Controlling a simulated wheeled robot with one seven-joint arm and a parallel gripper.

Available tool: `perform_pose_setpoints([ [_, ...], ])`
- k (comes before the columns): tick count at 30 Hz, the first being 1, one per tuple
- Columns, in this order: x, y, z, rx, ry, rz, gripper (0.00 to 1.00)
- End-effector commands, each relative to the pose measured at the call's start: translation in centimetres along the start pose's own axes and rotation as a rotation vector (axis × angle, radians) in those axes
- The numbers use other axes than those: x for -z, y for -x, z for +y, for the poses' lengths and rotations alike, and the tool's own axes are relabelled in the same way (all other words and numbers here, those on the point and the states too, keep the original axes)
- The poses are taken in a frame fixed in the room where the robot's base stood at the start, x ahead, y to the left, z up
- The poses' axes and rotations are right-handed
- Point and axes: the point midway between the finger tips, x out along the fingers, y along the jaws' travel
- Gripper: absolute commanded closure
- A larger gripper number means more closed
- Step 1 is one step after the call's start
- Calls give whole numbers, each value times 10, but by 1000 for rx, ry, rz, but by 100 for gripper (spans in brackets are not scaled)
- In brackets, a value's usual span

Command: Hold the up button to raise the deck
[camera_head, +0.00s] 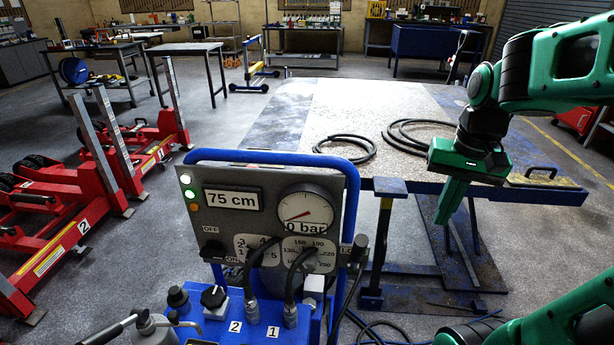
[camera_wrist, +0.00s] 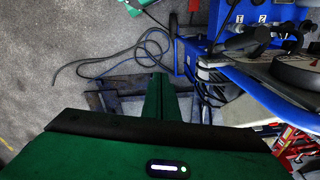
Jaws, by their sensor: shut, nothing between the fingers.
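The deck (camera_head: 325,100) is a large worn metal platform with a blue edge, standing raised on its legs to the right of centre. A grey control panel (camera_head: 250,222) in a blue tube frame stands in front of it. Its display (camera_head: 231,199) reads 75 cm and its gauge (camera_head: 305,210) reads 0 bar. I cannot make out a button marked up in either view. My green gripper (camera_head: 446,213) is shut and empty, pointing down by the deck's front edge, right of the panel and apart from it. Its fingers also show in the wrist view (camera_wrist: 160,82).
Black hoses (camera_head: 420,133) lie coiled on the deck. A blue pump unit (camera_head: 250,325) with knobs and a lever sits below the panel. Red jacks (camera_head: 115,165) stand at left. Cables (camera_wrist: 105,62) trail over the floor. Open floor lies left of the deck.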

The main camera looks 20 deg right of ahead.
Motion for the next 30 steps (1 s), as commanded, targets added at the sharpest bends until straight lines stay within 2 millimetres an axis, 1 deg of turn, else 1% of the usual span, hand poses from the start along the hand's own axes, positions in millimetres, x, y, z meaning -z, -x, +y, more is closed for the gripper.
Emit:
perform_pose_setpoints([
  [1, 23, 5, -18, 12, -4, 7, 100],
  [3, 50, 12, -44, 36, -17, 16, 100],
  [5, 72, 16, -66, 58, -27, 21, 100],
  [6, 86, 18, -82, 73, -31, 23, 100],
  [8, 107, 21, -106, 97, -41, 23, 100],
  [9, 120, 22, -123, 114, -45, 23, 100],
  [11, 138, 23, -148, 140, -52, 20, 100],
  [12, 150, 23, -164, 157, -58, 16, 100],
  [14, 166, 22, -189, 184, -65, 7, 100],
  [15, 176, 21, -206, 202, -68, 0, 100],
  [17, 189, 19, -231, 230, -75, -13, 100],
  [18, 197, 18, -247, 248, -80, -23, 100],
  [21, 214, 12, -283, 289, -91, -51, 100],
  [24, 224, 7, -312, 323, -100, -78, 100],
  [27, 231, 3, -332, 347, -108, -100, 100],
  [30, 234, 1, -343, 361, -112, -114, 100],
])
